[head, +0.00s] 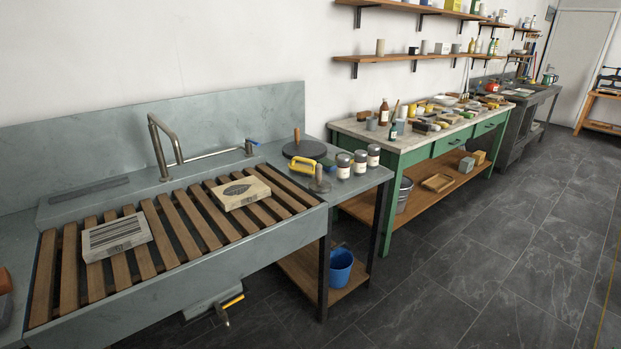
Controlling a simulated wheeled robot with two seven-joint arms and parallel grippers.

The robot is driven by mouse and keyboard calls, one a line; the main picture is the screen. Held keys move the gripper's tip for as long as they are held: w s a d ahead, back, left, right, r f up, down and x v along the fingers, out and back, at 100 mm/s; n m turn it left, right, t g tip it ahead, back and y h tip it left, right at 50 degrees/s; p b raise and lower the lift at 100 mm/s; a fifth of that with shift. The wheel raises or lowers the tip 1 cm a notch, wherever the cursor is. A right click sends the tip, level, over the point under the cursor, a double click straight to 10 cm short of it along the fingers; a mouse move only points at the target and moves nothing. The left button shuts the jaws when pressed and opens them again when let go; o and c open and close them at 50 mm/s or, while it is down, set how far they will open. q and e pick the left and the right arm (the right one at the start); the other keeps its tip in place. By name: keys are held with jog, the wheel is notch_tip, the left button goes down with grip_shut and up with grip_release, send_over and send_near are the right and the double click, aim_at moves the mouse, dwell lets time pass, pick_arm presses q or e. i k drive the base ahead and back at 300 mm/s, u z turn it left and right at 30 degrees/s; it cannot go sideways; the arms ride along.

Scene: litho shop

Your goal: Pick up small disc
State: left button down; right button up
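A small dark disc (319,186) with an upright grey-brown handle sits near the front edge of the grey side counter, just right of the slatted sink. A larger black disc (304,149) with a wooden handle lies behind it on the same counter. Neither of my grippers shows in the head view, so nothing is seen touching the small disc.
Close around the small disc are a yellow-handled tool (300,163) and several lidded jars (343,166). Two stone blocks lie on the wooden slats (181,228). A blue bucket (340,266) stands on the shelf below. The floor at right is clear.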

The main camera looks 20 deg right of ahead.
aim_at(320, 185)
jog(key=z, duration=1.95)
jog(key=i, duration=4.6)
jog(key=u, duration=2.95)
